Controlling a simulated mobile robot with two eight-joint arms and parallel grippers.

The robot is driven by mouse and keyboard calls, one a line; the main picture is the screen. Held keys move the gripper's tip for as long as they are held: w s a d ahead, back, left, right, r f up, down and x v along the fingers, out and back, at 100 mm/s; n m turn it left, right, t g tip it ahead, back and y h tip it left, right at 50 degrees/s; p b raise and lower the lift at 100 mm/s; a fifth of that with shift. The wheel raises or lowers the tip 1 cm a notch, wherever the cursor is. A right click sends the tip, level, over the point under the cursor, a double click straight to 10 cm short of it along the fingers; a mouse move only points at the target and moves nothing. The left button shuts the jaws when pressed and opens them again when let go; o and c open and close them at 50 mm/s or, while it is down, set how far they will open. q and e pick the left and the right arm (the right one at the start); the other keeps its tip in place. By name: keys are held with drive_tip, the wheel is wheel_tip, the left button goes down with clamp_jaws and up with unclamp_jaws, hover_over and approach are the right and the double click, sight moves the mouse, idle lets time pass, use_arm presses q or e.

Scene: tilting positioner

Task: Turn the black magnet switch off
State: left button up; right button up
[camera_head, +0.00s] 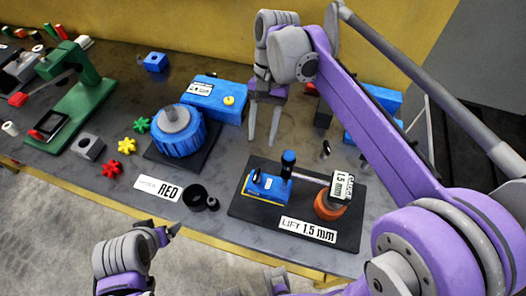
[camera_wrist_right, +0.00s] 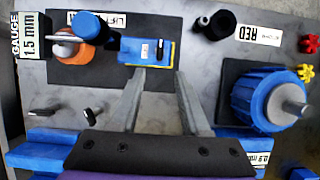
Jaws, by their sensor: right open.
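The black magnet switch (camera_head: 256,176) is a small lever on the blue magnet block (camera_head: 270,188), which has a yellow edge and sits on a black plate. In the right wrist view the switch (camera_wrist_right: 160,48) stands on the block's face, just past my fingertips. My right gripper (camera_head: 262,141) is open and empty, pointing down behind the block in the head view. Its two fingers (camera_wrist_right: 165,75) are apart, with clear space between them and the switch. My left gripper (camera_head: 170,232) is at the table's front edge, far from the switch; its opening is unclear.
A blue-topped post (camera_head: 288,160) stands right beside the block, with an arm reaching a gauge block (camera_head: 342,186) above an orange cylinder (camera_head: 330,206). A big blue knob (camera_head: 180,135) and a black cup (camera_head: 195,196) are to the left. Bare table lies behind the plate.

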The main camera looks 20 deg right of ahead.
sight(257, 173)
drive_tip(key=x, duration=1.1)
drive_tip(key=shift+s+a+r+b, duration=0.1)
drive_tip(key=shift+s+r+b, duration=0.05)
drive_tip(key=shift+b, duration=0.15)
clamp_jaws()
